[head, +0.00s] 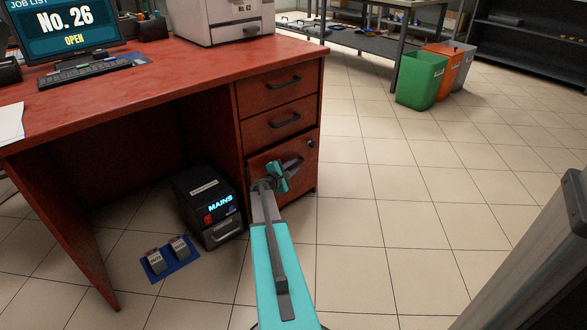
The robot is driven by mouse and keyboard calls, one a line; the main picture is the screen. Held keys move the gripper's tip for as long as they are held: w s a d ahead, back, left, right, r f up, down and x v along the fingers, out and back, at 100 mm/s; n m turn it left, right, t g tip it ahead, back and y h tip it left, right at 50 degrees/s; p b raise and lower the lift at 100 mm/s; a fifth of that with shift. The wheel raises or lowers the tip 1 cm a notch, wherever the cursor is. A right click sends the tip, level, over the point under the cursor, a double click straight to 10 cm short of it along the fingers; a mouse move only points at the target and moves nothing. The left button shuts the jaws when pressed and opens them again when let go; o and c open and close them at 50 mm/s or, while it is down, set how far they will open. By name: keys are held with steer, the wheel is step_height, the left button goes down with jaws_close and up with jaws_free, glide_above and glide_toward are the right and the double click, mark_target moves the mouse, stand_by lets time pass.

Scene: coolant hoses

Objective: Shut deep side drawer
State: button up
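The deep side drawer (305,150) is the lowest and tallest front in the red desk's right-hand drawer stack. It has a small round lock at its upper right. A dark line runs along its top edge; I cannot tell for sure how far it stands out from the desk. My gripper (290,166) is right in front of the drawer front, near its middle, and hides part of it, including where a handle could be. I cannot tell whether it touches the drawer or whether its fingers are open or shut. My teal arm reaches up from the bottom of the picture.
Two shallower drawers with dark handles (283,83) above look shut. A black MAINS box (208,207) and a blue pedal pad (170,262) are on the floor left of my arm. Tiled floor to the right is clear up to the bins (421,80). A grey post (530,262) stands at right.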

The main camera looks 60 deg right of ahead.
jaws_close()
steer(key=shift+w, duration=0.15)
steer(key=shift+w+d, duration=0.3)
steer(key=shift+w, duration=0.5)
steer(key=shift+w+d, duration=0.25)
steer(key=shift+w, duration=0.5)
steer(key=shift+w+r, duration=0.1)
jaws_free()
